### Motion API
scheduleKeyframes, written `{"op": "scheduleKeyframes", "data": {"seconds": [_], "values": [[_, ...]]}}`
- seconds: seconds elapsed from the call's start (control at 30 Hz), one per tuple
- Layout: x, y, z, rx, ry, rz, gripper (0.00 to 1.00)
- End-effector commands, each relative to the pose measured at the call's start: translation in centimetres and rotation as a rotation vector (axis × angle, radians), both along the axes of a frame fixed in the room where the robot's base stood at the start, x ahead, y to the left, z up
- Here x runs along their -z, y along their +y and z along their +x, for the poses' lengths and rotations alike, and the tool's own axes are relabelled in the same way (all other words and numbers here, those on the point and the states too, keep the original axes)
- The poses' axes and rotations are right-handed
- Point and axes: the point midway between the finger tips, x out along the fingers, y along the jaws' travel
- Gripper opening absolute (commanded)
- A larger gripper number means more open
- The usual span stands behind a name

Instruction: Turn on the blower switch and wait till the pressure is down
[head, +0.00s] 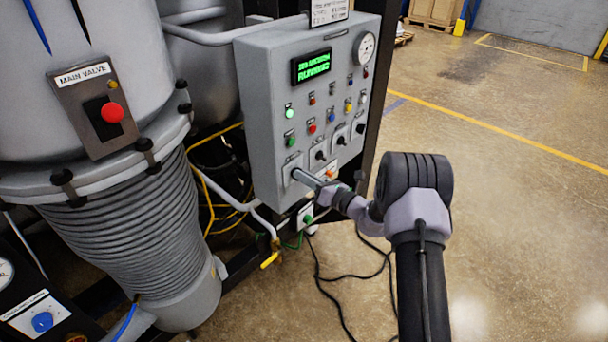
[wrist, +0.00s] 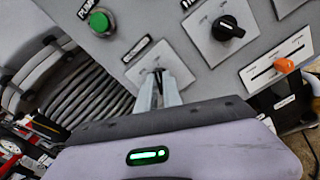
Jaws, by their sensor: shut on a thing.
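The grey control panel (head: 262,100) stands upright in the head view, with several buttons and switches on its front. My gripper (head: 298,174) reaches its lower-left switch plate from the right. In the wrist view, my gripper (wrist: 158,84) is shut on a small switch (wrist: 157,72) on a light plate. The fingers hide most of this switch, and its label is too blurred to read, so I cannot tell which way it is set. The green digital display (head: 312,66) is lit, but its text is not clear. A round pressure gauge (head: 365,47) sits at the panel's upper right; its reading is too small.
A green button (wrist: 101,22) and a black rotary knob (wrist: 228,27) flank the held switch. An orange-handled slider (wrist: 284,66) is further right. The ribbed furnace duct (head: 130,240) and main valve box (head: 102,110) stand left. Cables lie below; open floor is right.

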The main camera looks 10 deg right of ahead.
Motion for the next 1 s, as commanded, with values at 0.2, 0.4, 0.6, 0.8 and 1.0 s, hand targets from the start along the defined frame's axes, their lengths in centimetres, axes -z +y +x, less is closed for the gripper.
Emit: {"op": "scheduleKeyframes", "data": {"seconds": [0.2, 0.4, 0.6, 0.8, 1.0], "values": [[0.05, -0.02, -0.02, 0.000, 0.031, 0.042, 0.00], [0.09, -0.02, -0.02, 0.000, 0.040, 0.053, 0.00], [0.10, -0.02, -0.02, 0.000, 0.040, 0.053, 0.00], [0.09, -0.02, -0.01, 0.000, 0.040, 0.053, 0.30], [0.05, -0.02, 0.00, 0.000, 0.038, 0.053, 0.32]]}}
